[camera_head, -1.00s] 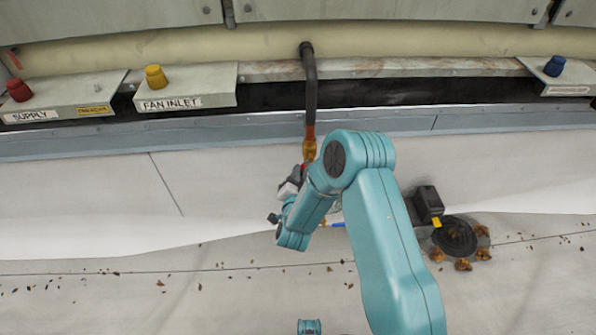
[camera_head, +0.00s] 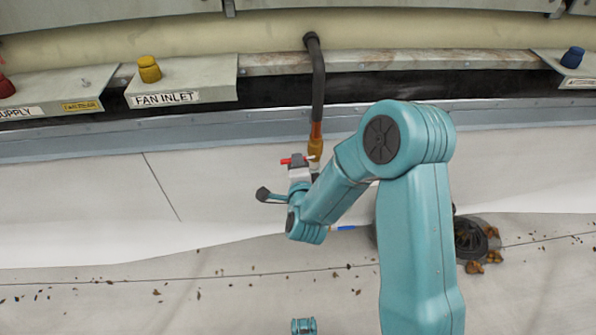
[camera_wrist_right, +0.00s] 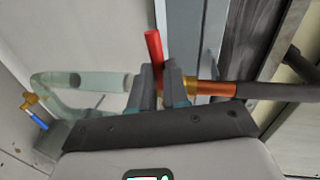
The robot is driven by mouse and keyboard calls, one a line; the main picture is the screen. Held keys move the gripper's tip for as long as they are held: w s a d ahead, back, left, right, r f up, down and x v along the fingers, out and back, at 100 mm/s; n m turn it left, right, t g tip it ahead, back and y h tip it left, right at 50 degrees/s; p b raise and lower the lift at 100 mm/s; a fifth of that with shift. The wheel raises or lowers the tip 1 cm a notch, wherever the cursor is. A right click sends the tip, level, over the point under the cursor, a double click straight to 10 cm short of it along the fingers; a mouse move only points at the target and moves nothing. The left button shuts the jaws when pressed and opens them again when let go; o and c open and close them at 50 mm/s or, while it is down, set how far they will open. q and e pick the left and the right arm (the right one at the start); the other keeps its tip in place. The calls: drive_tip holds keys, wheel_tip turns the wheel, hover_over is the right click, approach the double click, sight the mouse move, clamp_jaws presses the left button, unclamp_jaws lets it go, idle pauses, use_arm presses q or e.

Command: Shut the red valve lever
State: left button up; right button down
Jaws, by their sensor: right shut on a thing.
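The red valve lever (camera_head: 287,161) lies beside the brass fitting (camera_head: 315,150) at the lower end of the dark pipe. It points left, across the pipe's line. In the right wrist view the red lever (camera_wrist_right: 153,46) sticks out beyond my dark fingertips. My right gripper (camera_head: 300,165) is shut on the lever, which also shows in the right wrist view between the fingers (camera_wrist_right: 163,80). The fingers hide the lever's middle and the valve body.
A dark pipe (camera_head: 317,85) comes down from the wall. Yellow (camera_head: 149,69) and blue (camera_head: 572,57) knobs stand on the ledges. A clear hose loop (camera_wrist_right: 75,85) and a blue-handled tap (camera_wrist_right: 35,117) are near. A dark round drain (camera_head: 470,238) with leaves lies right.

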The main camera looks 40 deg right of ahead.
drive_tip(key=shift+r+m+b, duration=0.25)
drive_tip(key=shift+m+b, duration=0.15)
drive_tip(key=shift+m, duration=0.1)
drive_tip(key=c, duration=1.1)
unclamp_jaws()
